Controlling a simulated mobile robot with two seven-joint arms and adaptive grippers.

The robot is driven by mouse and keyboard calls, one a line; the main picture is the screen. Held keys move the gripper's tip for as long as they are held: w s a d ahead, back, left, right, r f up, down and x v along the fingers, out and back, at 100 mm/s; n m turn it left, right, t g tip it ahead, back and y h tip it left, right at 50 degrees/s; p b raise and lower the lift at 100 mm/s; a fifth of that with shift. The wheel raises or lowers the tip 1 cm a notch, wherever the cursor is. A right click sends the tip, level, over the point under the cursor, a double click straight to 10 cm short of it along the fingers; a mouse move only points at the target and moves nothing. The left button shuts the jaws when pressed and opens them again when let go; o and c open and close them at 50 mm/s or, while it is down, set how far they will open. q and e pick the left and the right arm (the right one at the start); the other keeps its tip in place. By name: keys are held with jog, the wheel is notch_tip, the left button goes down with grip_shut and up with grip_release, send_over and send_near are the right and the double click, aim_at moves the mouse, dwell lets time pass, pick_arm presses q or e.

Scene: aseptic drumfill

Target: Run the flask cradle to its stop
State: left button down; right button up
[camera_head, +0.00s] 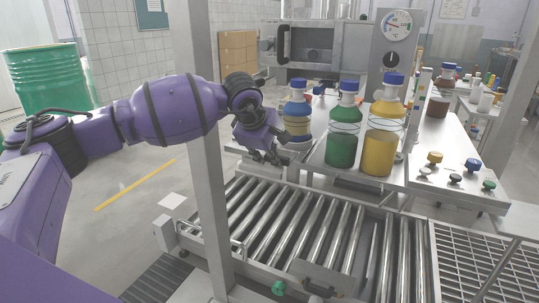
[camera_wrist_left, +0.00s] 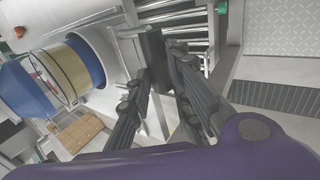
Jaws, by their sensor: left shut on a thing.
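A flask with a blue cap and a yellow band (camera_head: 297,124) stands at the left end of the bench, beside my left gripper. In the left wrist view this flask (camera_wrist_left: 66,74) lies sideways in the picture, against a pale round-ended body (camera_wrist_left: 106,48) that looks like the flask cradle. A dark upright grip (camera_wrist_left: 152,60) sticks out in front of that body. My left gripper (camera_head: 277,158) is shut on this dark grip, with a finger on each side in the left wrist view (camera_wrist_left: 160,66). The cradle's track and stop cannot be made out. My right gripper is in neither view.
A green flask (camera_head: 341,145) and an amber flask (camera_head: 381,148) stand to the right on the bench. Several coloured knobs (camera_head: 435,158) sit at its right.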

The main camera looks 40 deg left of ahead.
pick_arm(q)
jog(key=c, duration=1.8)
grip_release()
jog(key=shift+w, duration=0.1)
jog(key=shift+o, duration=1.1)
jog(key=v, duration=1.2)
